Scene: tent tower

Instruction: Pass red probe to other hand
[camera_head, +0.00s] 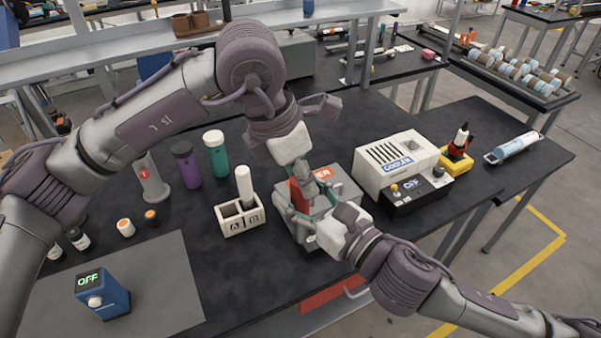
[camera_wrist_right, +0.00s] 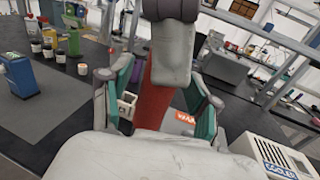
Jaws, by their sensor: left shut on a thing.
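The red probe (camera_head: 296,194) is held upright in the middle of the head view, above the grey box marked in red. My left gripper (camera_head: 298,168) comes from above and is shut on its upper part. My right gripper (camera_head: 309,203) reaches in from the lower right. In the right wrist view the red probe (camera_wrist_right: 156,98) stands between the teal pads of my right gripper (camera_wrist_right: 160,98), with gaps on both sides, so these fingers are open around it. The left gripper (camera_wrist_right: 172,55) covers the probe's upper part there.
The grey box with a red label (camera_head: 345,190) sits just below the grippers. A white two-slot holder (camera_head: 240,225) with a white probe (camera_head: 244,183) is to the left. The white cooler (camera_head: 398,158) is right. A blue OFF device (camera_head: 102,291) stands on the grey mat (camera_head: 165,285).

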